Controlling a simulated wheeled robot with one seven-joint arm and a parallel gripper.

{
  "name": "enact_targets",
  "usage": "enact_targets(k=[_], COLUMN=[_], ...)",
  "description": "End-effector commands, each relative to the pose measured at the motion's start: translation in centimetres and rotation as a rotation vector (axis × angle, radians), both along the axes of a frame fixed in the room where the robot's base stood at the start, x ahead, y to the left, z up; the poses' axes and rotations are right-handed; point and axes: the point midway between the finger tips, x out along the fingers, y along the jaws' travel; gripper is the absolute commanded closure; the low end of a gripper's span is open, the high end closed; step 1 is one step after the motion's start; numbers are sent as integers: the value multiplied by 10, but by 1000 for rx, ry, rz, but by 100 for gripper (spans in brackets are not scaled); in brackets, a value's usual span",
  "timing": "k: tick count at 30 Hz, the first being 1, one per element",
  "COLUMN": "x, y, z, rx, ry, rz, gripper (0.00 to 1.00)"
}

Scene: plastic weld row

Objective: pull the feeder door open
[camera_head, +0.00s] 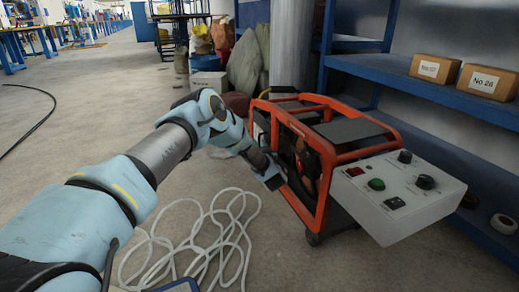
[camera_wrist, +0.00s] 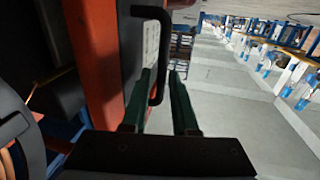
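The feeder is a machine in an orange tubular frame (camera_head: 327,170), standing right of centre in the head view. In the wrist view, its orange side (camera_wrist: 92,60) fills the left part. A black bar handle (camera_wrist: 163,50) stands out beside a pale labelled panel (camera_wrist: 150,42). My gripper (camera_wrist: 164,74) is open, its two green fingers apart. The handle's lower part lies between them in the picture, closer to the left finger; contact is unclear. In the head view, my gripper (camera_head: 273,180) is at the machine's left side, its fingers largely hidden. How far the door stands open cannot be told.
A grey control box (camera_head: 400,195) with buttons juts out at the machine's right. A white hose (camera_head: 205,240) lies coiled on the floor beneath my arm. Blue shelving (camera_head: 425,85) with cardboard boxes (camera_head: 435,69) stands behind at right. The floor at left is largely free.

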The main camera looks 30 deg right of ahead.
Motion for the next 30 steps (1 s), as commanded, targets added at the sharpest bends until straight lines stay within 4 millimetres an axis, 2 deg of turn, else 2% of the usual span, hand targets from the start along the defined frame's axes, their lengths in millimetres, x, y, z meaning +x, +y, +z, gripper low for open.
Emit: enact_targets(k=[6,14,21,30], x=[15,15,15,15], y=[-4,-5,-5,-5], z=[-1,0,0,0], rx=[0,1,1,1], ry=[0,1,1,1], rz=[-1,-1,-1,-1], gripper=[73,73,99,100])
